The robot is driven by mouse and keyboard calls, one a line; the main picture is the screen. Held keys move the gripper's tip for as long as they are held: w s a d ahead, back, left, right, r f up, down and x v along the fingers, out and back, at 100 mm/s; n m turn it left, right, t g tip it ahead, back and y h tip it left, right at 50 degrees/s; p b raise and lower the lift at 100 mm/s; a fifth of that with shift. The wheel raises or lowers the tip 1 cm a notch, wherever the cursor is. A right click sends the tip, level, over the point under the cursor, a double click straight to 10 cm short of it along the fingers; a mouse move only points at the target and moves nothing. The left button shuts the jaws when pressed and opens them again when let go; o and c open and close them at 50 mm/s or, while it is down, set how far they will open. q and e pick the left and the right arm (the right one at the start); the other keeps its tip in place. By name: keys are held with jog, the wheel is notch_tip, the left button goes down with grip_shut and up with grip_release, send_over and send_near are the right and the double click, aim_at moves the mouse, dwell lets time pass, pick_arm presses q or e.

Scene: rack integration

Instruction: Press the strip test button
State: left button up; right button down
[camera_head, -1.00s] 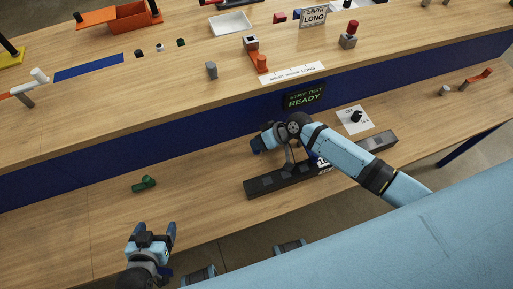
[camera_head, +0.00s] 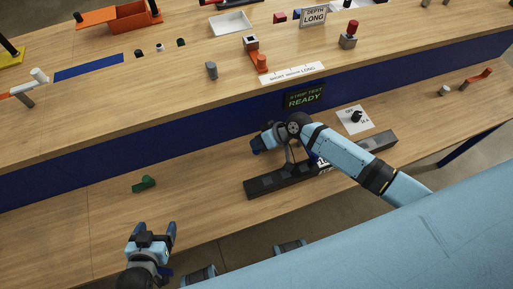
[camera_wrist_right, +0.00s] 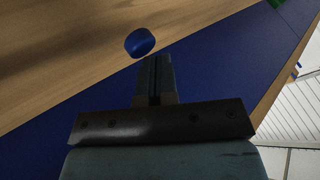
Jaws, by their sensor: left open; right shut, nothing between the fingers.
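The strip test display (camera_head: 303,97) reads "STRIP TEST READY" in green on the blue panel of the bench. A long dark strip (camera_head: 262,186) lies on the lower bench top, partly hidden by my right arm. My right gripper (camera_head: 259,146) is above the lower bench, near the strip's left part. In the right wrist view its fingers (camera_wrist_right: 154,64) are shut and empty. A round blue button-like piece (camera_wrist_right: 140,42) shows just beyond the fingertips there, apart from them in the picture; I cannot tell the depth gap. My left gripper (camera_head: 152,232) is open and empty at the front edge.
A green part (camera_head: 144,184) lies on the lower bench at left. A white card with a black knob (camera_head: 356,117) sits to the right, behind the strip. The upper bench (camera_head: 150,85) holds an orange bin (camera_head: 133,17), a white tray (camera_head: 230,24) and several small parts.

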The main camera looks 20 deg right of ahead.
pick_arm(q)
jog(key=shift+f, duration=0.25)
pick_arm(e)
jog(key=shift+f, duration=0.45)
pick_arm(q)
jog(key=shift+r, duration=0.4)
pick_arm(e)
jog(key=shift+r, duration=0.45)
notch_tip(320, 180, up, 6)
jog(key=p, duration=0.6)
jog(key=shift+r, duration=0.1)
pick_arm(q)
notch_tip(320, 180, up, 6)
jog(key=shift+f, duration=0.2)
jog(key=shift+f, duration=0.15)
